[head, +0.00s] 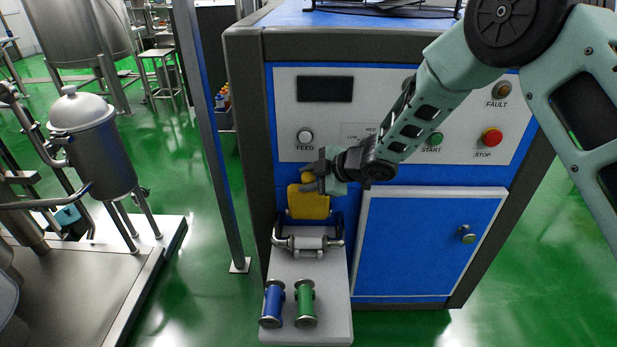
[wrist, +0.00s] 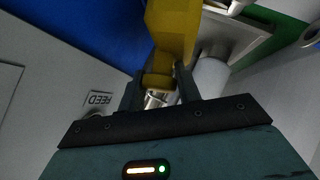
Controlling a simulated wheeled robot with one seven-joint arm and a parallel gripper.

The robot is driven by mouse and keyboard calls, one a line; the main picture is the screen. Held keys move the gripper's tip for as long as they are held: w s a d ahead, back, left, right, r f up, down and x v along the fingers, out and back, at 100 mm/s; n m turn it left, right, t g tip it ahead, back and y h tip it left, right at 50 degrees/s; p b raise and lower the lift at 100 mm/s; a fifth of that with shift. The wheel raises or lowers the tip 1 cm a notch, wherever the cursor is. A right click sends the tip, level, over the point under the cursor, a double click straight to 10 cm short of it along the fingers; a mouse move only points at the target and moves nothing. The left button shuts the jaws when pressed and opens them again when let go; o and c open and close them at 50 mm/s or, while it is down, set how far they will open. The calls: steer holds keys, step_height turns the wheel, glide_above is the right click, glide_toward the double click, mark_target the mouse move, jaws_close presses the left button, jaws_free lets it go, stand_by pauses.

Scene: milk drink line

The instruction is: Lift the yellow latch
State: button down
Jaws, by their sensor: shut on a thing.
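The yellow latch (head: 308,204) is on the front of the blue and grey machine, below the FEED button. It stands upright above a metal roller piece (head: 308,243). My gripper (head: 322,172) is at the top of the latch, with its fingers around the upper end. In the wrist view the yellow latch (wrist: 172,28) runs up from between my two fingers (wrist: 160,90), which are shut on its narrow end. A shiny metal part shows between the fingers. The latch's lower joint is not clear.
A blue spool (head: 272,304) and a green spool (head: 305,304) rest on the grey shelf (head: 325,322) below. The FEED button (head: 305,137) is above the latch. A blue door (head: 425,245) with a knob is at the right.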

steer(key=shift+w+d+r, duration=0.1)
steer(key=shift+w+r, duration=0.05)
steer(key=shift+w, duration=0.45)
steer(key=c, duration=1)
jaws_free()
steer(key=shift+s, duration=0.1)
steer(key=shift+s+d, duration=0.1)
steer(key=shift+d, duration=0.1)
steer(key=v, duration=1.7)
steer(key=shift+a+r+p, duration=0.15)
steer(key=shift+r+p, duration=0.1)
steer(key=shift+p, duration=0.15)
